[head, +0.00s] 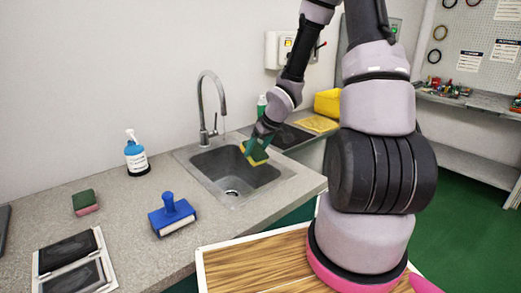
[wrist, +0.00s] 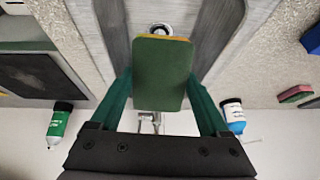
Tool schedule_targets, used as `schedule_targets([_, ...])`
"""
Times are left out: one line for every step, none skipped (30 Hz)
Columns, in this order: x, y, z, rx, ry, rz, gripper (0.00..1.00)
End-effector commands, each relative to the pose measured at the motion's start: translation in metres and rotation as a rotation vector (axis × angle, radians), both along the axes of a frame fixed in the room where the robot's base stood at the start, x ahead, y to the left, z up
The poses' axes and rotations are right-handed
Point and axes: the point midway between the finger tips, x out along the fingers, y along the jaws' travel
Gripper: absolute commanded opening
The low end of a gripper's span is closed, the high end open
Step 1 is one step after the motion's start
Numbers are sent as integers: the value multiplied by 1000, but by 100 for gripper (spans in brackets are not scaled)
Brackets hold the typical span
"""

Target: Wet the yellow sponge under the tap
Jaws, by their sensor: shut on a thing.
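The yellow sponge (head: 256,153) has a green scouring face and is held over the right part of the sink basin (head: 215,160). My gripper (head: 261,145) is shut on it, pointing down into the basin. In the wrist view the sponge's green face (wrist: 161,80) lies between the two green fingers of my gripper (wrist: 161,98), with a yellow strip at its far edge. The grey tap (head: 203,95) arches over the basin, left of the sponge and apart from it. In the wrist view the tap (wrist: 150,122) is partly hidden behind the sponge.
A green bottle (wrist: 60,124) is behind the sink. A yellow bin (head: 328,102) and yellow cloth (head: 316,123) lie to the right.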

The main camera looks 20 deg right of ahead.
Motion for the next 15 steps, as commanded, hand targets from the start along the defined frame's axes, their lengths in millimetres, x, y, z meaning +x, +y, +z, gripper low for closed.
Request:
schedule_targets([4, 4, -1, 0, 0, 1, 35])
schedule_targets([7, 5, -2, 0, 1, 3, 35])
schedule_targets([10, 7, -3, 0, 1, 1, 35])
schedule_targets([13, 8, -4, 0, 1, 0, 35])
schedule_targets([16, 10, -4, 0, 1, 0, 35])
schedule_targets([19, 12, -5, -1, 2, 0, 35])
schedule_targets([21, 13, -6, -1, 2, 0, 35])
schedule_targets([24, 15, -6, 0, 1, -1, 35])
schedule_targets([27, 17, -7, -1, 2, 0, 35])
schedule_targets([30, 19, -8, 0, 2, 1, 35])
schedule_targets([32, 21, -8, 0, 2, 1, 35])
schedule_targets([36, 22, -9, 0, 1, 0, 35])
schedule_targets([38, 24, -9, 0, 1, 0, 35])
schedule_targets([41, 25, -10, -1, 2, 0, 35])
schedule_targets([44, 27, -11, -1, 2, 0, 35])
